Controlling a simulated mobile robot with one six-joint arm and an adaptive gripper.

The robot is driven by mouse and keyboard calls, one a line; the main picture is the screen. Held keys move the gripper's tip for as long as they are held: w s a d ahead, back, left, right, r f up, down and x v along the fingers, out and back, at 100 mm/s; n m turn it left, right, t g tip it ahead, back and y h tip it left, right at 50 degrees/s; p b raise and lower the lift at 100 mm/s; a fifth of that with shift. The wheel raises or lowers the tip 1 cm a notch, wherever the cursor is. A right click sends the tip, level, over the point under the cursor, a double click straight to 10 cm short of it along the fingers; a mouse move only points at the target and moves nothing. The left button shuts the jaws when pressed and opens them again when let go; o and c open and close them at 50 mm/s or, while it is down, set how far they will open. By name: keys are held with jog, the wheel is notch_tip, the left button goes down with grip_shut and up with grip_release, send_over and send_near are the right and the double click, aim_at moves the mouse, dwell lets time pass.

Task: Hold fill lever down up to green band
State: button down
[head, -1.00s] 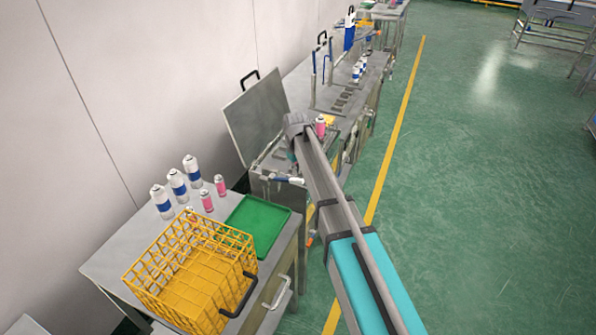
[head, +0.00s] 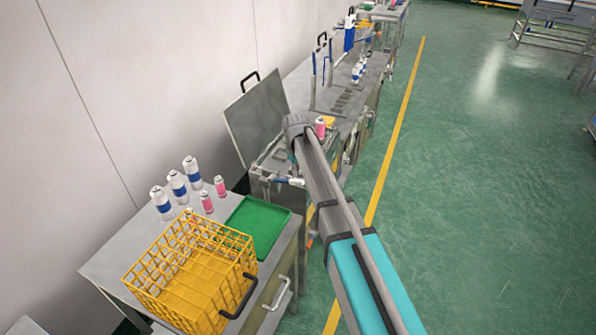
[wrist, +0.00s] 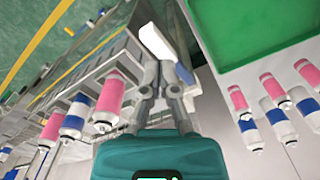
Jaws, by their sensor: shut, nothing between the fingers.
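A white-ended lever (head: 291,181) juts from the front of the grey station with the raised lid; I take it for the fill lever. In the wrist view a white bar end (wrist: 157,42), likely the same lever, lies just beyond my fingertips. My gripper (wrist: 158,72) is shut with nothing between its fingers, close to that bar; whether they touch I cannot tell. In the head view my own arm hides the gripper. I cannot make out a green band in either view.
A yellow wire crate (head: 190,275) and a green tray (head: 258,222) are on the near table, with several white-blue and pink cans (head: 220,186) behind. The raised lid (head: 256,118) stands behind my arm. A pink can (head: 320,127) shows beside my arm.

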aim_at(297, 184)
jog(key=shift+f, duration=0.15)
jog(key=shift+f+b, duration=1.1)
jog(key=shift+b, duration=0.1)
jog(key=shift+f+b, duration=0.3)
jog(key=shift+b, duration=0.05)
jog(key=shift+f+b, duration=2.4)
dwell(3.9)
